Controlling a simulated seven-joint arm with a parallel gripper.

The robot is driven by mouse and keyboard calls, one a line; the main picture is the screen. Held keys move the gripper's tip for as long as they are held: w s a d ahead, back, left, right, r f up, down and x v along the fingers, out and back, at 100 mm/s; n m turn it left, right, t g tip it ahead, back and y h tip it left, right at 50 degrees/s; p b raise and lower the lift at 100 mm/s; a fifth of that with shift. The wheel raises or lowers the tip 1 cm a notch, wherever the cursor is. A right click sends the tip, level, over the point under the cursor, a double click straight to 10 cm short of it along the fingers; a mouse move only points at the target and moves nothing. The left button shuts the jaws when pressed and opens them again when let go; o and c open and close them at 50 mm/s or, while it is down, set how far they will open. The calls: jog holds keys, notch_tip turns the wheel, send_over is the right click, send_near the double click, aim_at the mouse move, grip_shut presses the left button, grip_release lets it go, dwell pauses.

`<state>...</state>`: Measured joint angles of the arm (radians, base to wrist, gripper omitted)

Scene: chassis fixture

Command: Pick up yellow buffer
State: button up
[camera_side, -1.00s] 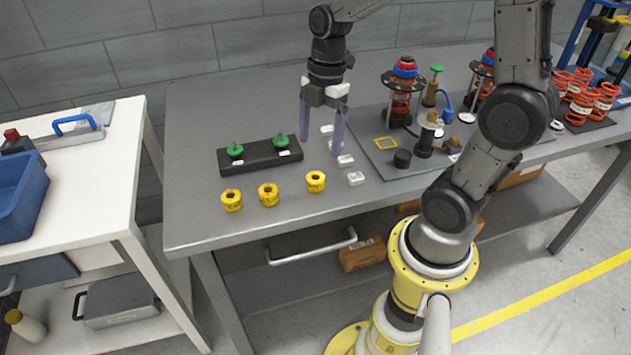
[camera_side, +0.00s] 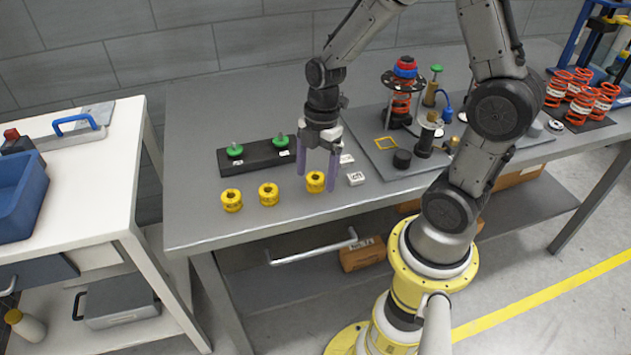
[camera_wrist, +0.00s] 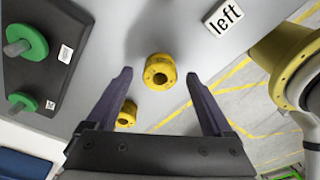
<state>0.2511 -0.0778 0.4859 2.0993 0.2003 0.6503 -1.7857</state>
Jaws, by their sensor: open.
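Three yellow buffers stand in a row near the front edge of the table. The right one (camera_side: 315,182) is close to my gripper (camera_side: 316,183), the middle one (camera_side: 268,194) and the left one (camera_side: 231,200) lie further left. My gripper is open and empty, with its purple fingers apart around the right buffer in the side view. In the wrist view one yellow buffer (camera_wrist: 159,72) shows ahead of and between the fingertips (camera_wrist: 159,75), with its hole facing up. A second buffer (camera_wrist: 127,113) is partly hidden behind the left finger. I cannot tell whether any finger touches a buffer.
A black block (camera_side: 259,155) with two green-topped pieces stands behind the buffers. White label tags, one reading "left" (camera_wrist: 225,17), lie to the right. A grey plate (camera_side: 378,160) with fixture parts is further right. The table's front edge is close.

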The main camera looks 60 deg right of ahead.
grip_shut()
jog(key=shift+r, duration=0.15)
